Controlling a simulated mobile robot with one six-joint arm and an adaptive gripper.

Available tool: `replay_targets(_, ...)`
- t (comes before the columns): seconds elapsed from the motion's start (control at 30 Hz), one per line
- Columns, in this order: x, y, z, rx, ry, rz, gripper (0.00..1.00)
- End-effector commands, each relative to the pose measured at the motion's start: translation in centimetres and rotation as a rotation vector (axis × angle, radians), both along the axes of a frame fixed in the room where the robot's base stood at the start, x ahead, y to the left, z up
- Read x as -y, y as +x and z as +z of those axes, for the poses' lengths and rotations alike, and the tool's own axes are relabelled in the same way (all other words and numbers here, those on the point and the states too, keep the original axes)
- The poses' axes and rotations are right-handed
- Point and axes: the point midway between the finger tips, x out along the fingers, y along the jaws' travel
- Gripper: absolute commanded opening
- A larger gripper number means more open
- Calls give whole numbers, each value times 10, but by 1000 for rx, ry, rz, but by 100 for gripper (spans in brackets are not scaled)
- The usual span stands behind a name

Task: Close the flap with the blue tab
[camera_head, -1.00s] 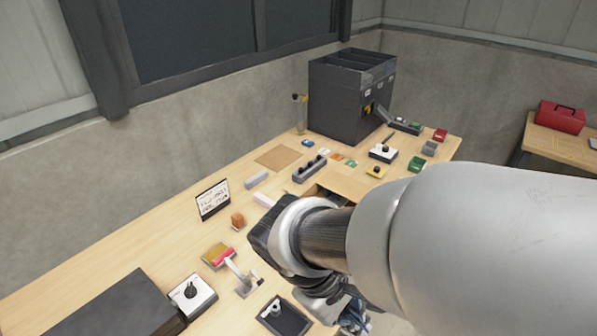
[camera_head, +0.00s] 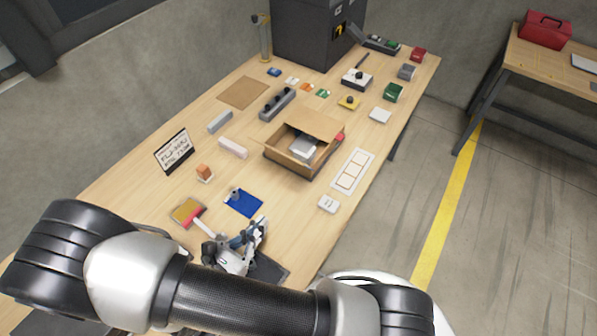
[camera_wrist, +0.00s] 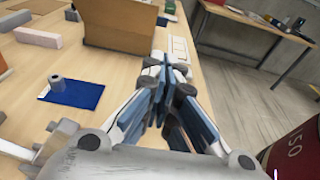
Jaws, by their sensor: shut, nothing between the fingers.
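An open brown cardboard box (camera_head: 290,165) stands mid-table in the head view, with a grey-white item (camera_head: 304,149) inside. A flap (camera_head: 308,122) stands out at its far side, and a small red tab (camera_head: 340,137) shows at its right. I cannot make out a blue tab. The box's near side (camera_wrist: 120,28) shows at the top of the wrist view. My gripper (camera_head: 262,226) is on the near side of the box, apart from it. Its fingers (camera_wrist: 172,68) are shut and empty in the wrist view.
A brush (camera_head: 202,226), an orange block (camera_head: 204,171) and a sign (camera_head: 174,152) are to the left. A white card (camera_head: 353,171) lies right of the box.

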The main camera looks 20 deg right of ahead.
Motion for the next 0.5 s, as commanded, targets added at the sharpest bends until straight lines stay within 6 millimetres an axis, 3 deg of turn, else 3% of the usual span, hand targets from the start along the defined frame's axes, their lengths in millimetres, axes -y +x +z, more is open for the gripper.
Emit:
replay_targets(0.17, 19, 11, -5, -1, -2, -6, 0)
replay_targets(0.5, 81, 51, -19, -2, 1, -11, 0)
